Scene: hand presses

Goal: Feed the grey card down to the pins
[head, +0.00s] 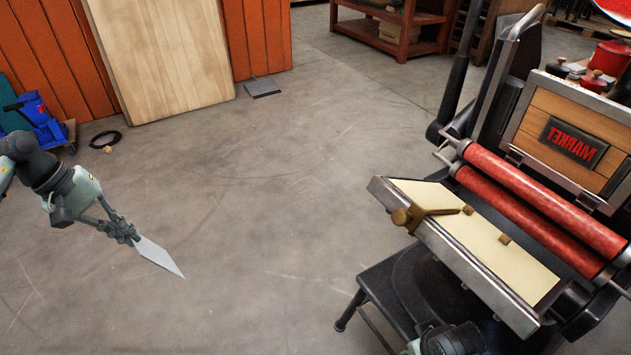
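A light grey card (160,258) shows as a thin pointed sheet, tilted downward, over the floor at the left. My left gripper (131,238) is shut on its upper left end and holds it far from the press. The hand press at the right has a tilted metal platen (448,252) faced with a cream sheet (475,237).
Two red rollers (535,200) lie just above the platen, below a wooden bed with a MARKET block (573,141). A dark stool-like stand (385,285) is beside the press. The floor between my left gripper and the press is clear.

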